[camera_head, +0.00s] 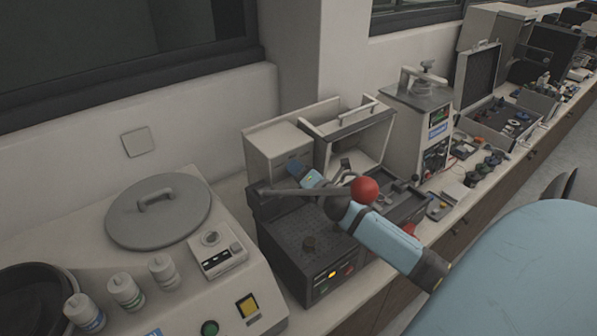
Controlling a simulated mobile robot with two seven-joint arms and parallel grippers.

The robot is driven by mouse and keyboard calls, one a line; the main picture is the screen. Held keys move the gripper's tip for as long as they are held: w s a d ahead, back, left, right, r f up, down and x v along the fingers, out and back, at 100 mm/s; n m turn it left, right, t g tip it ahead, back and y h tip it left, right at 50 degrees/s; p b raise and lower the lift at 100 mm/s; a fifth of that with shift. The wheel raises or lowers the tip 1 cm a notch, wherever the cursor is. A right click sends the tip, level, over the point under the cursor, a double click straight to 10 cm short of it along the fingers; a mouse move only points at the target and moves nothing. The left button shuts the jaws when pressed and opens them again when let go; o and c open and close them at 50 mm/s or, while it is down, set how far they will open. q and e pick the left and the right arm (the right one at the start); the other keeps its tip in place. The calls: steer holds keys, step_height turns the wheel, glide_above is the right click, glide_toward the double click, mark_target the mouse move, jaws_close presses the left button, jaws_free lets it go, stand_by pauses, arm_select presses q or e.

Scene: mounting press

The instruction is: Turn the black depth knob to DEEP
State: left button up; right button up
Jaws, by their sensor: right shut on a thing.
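My right gripper (337,206) reaches in from the right at the end of a light blue arm. Its dark end is over the right part of a press with a dark top (275,234). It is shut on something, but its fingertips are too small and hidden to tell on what. My left gripper is not in view.
A grey bar (293,191) runs across the press toward a red ball (364,189) beside my gripper. A cream machine with a grey round lid (158,210) and white bottles (125,291) stands at left. A tall cream machine (416,126) stands behind at right.

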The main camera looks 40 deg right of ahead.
steer(key=shift+m, duration=0.3)
steer(key=o, duration=0.9)
steer(key=shift+o, duration=0.2)
